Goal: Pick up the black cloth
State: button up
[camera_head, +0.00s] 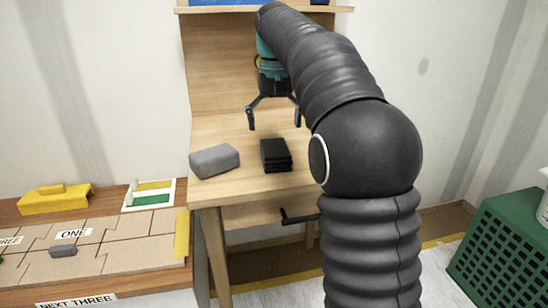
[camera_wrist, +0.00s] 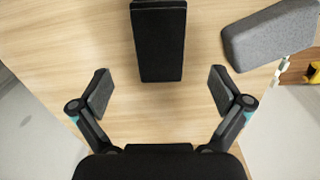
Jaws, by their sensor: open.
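The black cloth (camera_head: 275,154) is a small folded rectangular stack lying on the wooden desk, near its front edge. In the wrist view the black cloth (camera_wrist: 159,42) lies at the top middle, ahead of the fingers and roughly centred between them. My gripper (camera_head: 273,117) is open and empty above the desk, behind the cloth in the head view. Its two fingers also show spread apart in the wrist view (camera_wrist: 159,92), with only bare wood between them.
A grey block (camera_head: 214,161) lies left of the cloth and is close to it. The wooden desk (camera_head: 215,129) has a shelf above and a black drawer handle (camera_head: 298,217) in front. A green crate (camera_head: 505,250) stands at right.

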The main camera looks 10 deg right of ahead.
aim_at(275, 148)
jog(key=shift+w+f+b, duration=0.1)
jog(key=shift+f+b, duration=0.6)
jog(key=shift+f, duration=2.85)
jog(key=c, duration=1.2)
